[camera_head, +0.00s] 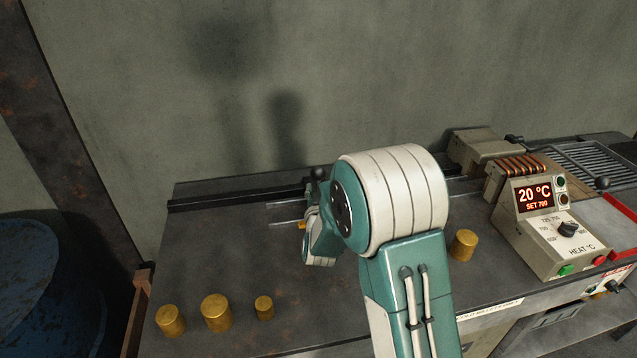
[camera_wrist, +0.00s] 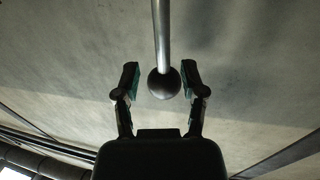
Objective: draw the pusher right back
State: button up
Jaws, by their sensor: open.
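The pusher's handle shows in the head view as a dark round knob (camera_head: 319,174) standing at the rear rail of the bench, just left of my arm's big joint. In the wrist view the dark ball knob (camera_wrist: 165,84) sits at the end of a straight metal rod (camera_wrist: 161,35). My gripper (camera_wrist: 161,78) is open, with one finger on each side of the ball. A gap shows on both sides, so neither pad seems to touch it. In the head view my arm hides the fingers and much of the pusher's track.
A dark rail (camera_head: 235,199) runs along the bench's back edge. Several brass billets stand on the bench, one (camera_head: 216,313) at front left and one (camera_head: 463,245) right of my arm. A heater box (camera_head: 535,225) reading 20 °C stands at right, with a coil (camera_head: 515,165) behind it.

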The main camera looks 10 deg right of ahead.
aim_at(318, 185)
jog(key=shift+w+d, duration=0.1)
jog(key=shift+w, duration=1.45)
grip_shut()
